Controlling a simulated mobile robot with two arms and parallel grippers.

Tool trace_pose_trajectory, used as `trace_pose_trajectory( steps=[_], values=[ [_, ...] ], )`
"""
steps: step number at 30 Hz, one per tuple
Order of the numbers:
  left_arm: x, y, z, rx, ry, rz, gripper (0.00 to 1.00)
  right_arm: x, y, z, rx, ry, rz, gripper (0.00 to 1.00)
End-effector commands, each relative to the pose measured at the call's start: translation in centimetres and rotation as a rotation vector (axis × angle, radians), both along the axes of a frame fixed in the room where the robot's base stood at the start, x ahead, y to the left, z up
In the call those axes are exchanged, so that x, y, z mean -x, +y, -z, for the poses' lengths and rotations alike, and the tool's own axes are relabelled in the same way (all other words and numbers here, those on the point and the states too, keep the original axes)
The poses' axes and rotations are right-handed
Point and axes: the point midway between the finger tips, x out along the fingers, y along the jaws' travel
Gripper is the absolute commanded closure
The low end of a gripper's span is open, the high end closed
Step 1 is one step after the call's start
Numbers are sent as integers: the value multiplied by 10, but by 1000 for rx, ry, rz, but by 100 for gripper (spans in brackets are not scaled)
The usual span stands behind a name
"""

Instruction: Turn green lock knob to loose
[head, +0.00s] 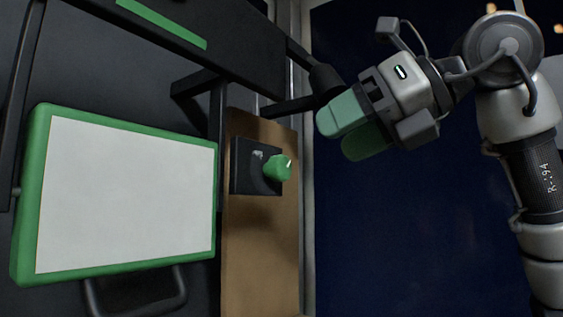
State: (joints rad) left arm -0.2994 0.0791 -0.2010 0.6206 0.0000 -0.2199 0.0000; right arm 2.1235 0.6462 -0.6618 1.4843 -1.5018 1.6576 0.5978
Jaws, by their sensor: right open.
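The green lock knob (277,168) sticks out from a dark square plate (252,180) on a brown upright panel in the middle of the head view. A small light mark shows on the plate beside the knob. My right gripper (347,132) is to the right of the knob and above it, apart from it. It has green finger pads, points left, and is open with nothing seen between the fingers. My left gripper is not in the view.
A white panel with a green frame (130,195) stands left of the knob. A dark beam with a green strip (165,22) and black bracket arms (290,106) run above the knob, close to my right gripper. A dark handle (140,300) is below. The dark blue area at right looks clear.

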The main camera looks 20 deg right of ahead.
Motion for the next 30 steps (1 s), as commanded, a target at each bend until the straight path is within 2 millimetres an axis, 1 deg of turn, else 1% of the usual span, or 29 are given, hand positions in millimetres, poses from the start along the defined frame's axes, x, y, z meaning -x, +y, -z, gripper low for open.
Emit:
trace_pose_trajectory(
  steps=[1, 6, 12, 18, 26, 30],
  values=[
    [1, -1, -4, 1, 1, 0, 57, -7, 7, 3, 3, 3, -2, 39],
    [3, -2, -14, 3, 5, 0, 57, -30, 28, 14, 4, 4, -4, 39],
    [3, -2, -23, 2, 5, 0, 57, -50, 48, 26, 1, 2, -4, 39],
    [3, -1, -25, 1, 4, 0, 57, -58, 56, 32, 0, 0, -5, 39],
    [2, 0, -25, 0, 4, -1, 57, -59, 56, 33, 0, 0, -5, 39],
    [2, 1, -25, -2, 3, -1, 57, -59, 56, 33, 0, 0, -5, 61]
  ],
)
